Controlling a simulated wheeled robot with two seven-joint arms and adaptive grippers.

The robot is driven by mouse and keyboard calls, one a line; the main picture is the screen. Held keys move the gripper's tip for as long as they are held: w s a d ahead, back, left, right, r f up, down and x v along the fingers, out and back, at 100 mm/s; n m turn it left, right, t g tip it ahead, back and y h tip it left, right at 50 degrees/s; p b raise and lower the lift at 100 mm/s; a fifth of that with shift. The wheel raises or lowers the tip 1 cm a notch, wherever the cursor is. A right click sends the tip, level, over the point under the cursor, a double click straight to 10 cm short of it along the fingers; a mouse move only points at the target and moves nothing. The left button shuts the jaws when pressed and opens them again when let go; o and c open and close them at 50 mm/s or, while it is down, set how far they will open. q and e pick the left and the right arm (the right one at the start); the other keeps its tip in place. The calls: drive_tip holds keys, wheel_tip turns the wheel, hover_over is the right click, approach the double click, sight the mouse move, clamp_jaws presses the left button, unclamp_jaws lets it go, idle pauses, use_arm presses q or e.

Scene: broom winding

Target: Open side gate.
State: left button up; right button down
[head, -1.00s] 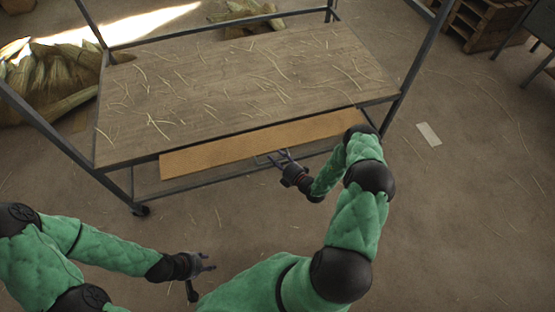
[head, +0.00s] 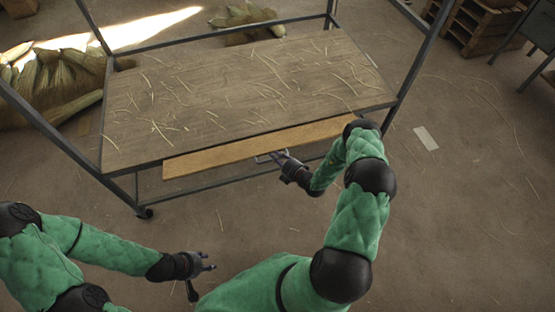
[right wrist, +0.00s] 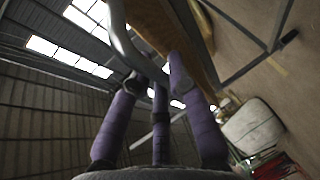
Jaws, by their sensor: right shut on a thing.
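The side gate is a long wooden board (head: 235,151) along the near side of the worktable. It also shows in the right wrist view as a brown panel (right wrist: 160,24). A grey metal handle (right wrist: 119,40) crosses in front of that panel. My right gripper (head: 279,156) is at the board's lower edge, near its middle, with its fingers shut on the handle. In the right wrist view its purple-wrapped fingers (right wrist: 160,100) reach up to the bar. My left gripper (head: 208,262) is away from the table at the lower left, empty, with its fingers apart.
The table (head: 235,95) has a wooden top scattered with straw, in a dark metal frame on casters. A frame post (head: 412,62) rises near my right arm. Straw bundles (head: 55,85) lie behind at the left. The floor in front is clear.

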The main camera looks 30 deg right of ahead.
drive_tip(key=shift+w+d+r, duration=0.1)
drive_tip(key=shift+w+r, duration=0.1)
drive_tip(key=shift+r, duration=0.1)
drive_tip(key=c, duration=1.1)
unclamp_jaws()
drive_tip(key=shift+c, duration=0.2)
drive_tip(key=v, duration=1.2)
drive_tip(key=shift+f, duration=0.15)
